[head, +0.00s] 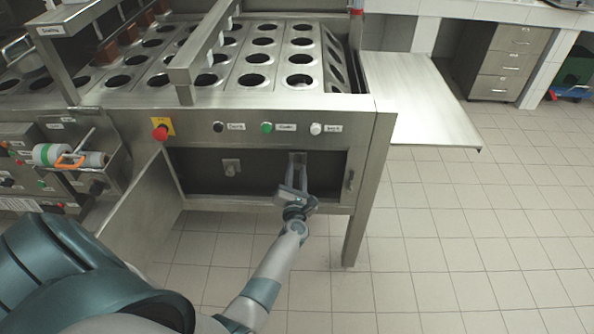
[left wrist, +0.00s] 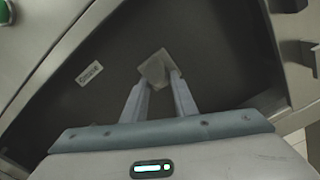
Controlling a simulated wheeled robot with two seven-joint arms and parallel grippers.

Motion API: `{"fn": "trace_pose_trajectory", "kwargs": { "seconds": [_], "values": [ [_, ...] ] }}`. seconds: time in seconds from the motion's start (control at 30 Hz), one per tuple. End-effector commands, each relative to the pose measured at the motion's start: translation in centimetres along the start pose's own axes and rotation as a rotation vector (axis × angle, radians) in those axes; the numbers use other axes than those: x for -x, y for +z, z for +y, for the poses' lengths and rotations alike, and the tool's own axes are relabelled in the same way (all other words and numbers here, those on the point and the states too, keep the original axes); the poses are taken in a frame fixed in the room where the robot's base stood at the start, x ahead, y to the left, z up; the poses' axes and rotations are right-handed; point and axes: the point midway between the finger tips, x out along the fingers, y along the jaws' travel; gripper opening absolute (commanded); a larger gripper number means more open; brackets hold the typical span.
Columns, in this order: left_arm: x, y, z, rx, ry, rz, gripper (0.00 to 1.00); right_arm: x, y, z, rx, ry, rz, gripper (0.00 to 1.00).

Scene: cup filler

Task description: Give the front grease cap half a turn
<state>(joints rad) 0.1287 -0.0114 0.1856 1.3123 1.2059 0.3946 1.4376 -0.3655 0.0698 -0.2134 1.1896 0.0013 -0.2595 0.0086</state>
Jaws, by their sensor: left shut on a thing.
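The open compartment (head: 262,187) in the machine's front holds two small grey fittings on its dark back wall. One grease cap (head: 231,166) is at the left and nothing touches it. The other grease cap (head: 298,158) is at the right, partly hidden by my gripper. My left gripper (head: 296,178) reaches into the compartment and is shut on this right cap. In the left wrist view the cap (left wrist: 154,67) looks turned at a slant between the fingertips (left wrist: 160,80). I cannot read which cap is labelled front. My right gripper is not in view.
A hinged door (head: 140,215) hangs open left of the compartment. A red emergency button (head: 160,132) and several push buttons sit above it. A steel side shelf (head: 420,100) juts out at the right. The tiled floor (head: 470,230) at the right is free.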

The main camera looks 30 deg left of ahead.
Motion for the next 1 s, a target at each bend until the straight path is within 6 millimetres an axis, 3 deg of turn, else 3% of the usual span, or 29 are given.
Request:
{"fn": "trace_pose_trajectory", "kwargs": {
  "seconds": [0.63,1.0],
  "values": [
    [0.0,0.2,0.3,-0.614,-0.002,0.001,0.03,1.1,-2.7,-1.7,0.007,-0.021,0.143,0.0],
    [0.0,0.3,0.4,-0.965,-0.001,0.001,0.03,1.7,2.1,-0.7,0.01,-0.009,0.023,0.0]
  ]
}}
